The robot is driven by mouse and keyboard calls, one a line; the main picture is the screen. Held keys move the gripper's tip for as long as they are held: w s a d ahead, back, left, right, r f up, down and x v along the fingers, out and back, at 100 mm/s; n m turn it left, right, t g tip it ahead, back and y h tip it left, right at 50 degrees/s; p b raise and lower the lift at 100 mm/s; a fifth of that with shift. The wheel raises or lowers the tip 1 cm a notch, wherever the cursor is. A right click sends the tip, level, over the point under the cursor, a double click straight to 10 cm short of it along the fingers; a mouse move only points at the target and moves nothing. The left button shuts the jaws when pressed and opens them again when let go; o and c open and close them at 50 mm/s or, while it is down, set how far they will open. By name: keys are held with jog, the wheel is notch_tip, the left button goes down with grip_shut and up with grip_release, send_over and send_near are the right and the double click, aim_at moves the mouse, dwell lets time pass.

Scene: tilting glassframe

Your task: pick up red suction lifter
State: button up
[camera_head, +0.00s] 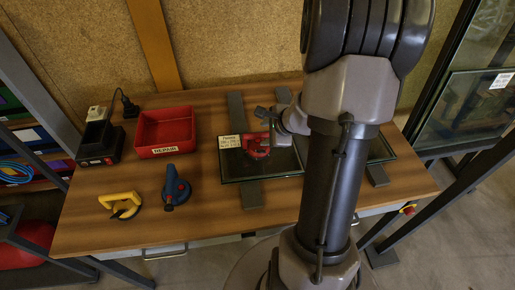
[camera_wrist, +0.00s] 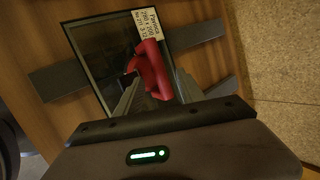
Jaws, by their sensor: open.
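The red suction lifter (camera_head: 257,148) is on the dark glass pane (camera_head: 238,168), near the pane's white label. Part of it is hidden behind my arm in the head view. In the wrist view the red lifter (camera_wrist: 152,66) shows just ahead of my gripper (camera_wrist: 155,82), with one finger on each side in the picture. My gripper (camera_head: 270,122) is open, close to the lifter. I cannot tell how far above it the fingertips are, or whether they touch it.
The pane lies across grey support bars (camera_head: 250,194) on the wooden table (camera_head: 215,228). A red bin (camera_head: 165,145), a black charger (camera_head: 98,143), a yellow lifter (camera_head: 122,204) and a blue lifter (camera_head: 174,188) stand to the left. A glass rack (camera_head: 455,110) stands at the right.

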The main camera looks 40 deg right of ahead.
aim_at(261, 135)
jog(key=b+x, duration=0.1)
jog(key=x, duration=0.1)
jog(key=b+x, duration=0.1)
jog(key=x, duration=0.2)
jog(key=shift+w+a+f, duration=0.15)
jog(key=shift+w+f, duration=0.05)
jog(key=shift+r, duration=0.1)
grip_shut()
dwell(1.0)
